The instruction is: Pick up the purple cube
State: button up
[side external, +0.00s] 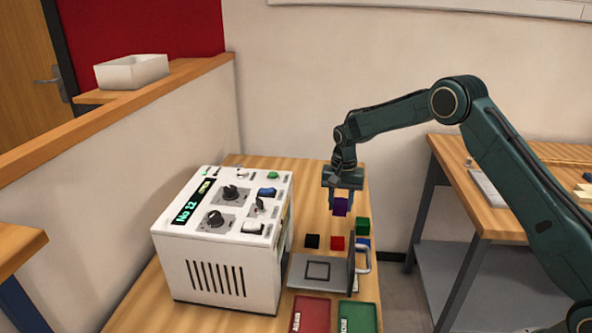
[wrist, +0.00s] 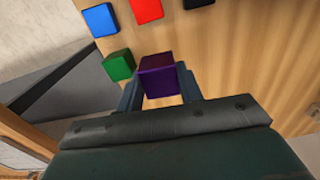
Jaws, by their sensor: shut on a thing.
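The purple cube (side external: 340,207) is held between the fingers of my gripper (side external: 341,203), which is shut on it. In the side external view the cube hangs above the wooden table, clear of the other cubes. In the wrist view the purple cube (wrist: 159,75) sits between the two fingertips (wrist: 160,88), near the middle of the picture, with its top and one side showing.
A black cube (side external: 312,241), a red cube (side external: 337,243), a green cube (side external: 362,226) and a partly hidden blue cube (side external: 363,243) stand on the table (side external: 250,161). A white machine (side external: 222,270) stands left. A grey plate (side external: 318,271), red tray (side external: 312,312) and green tray (side external: 357,317) lie in front.

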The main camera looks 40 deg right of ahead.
aim_at(340, 201)
notch_tip(340, 201, up, 14)
dwell(0.4)
jog(key=shift+a+f, duration=0.1)
dwell(0.4)
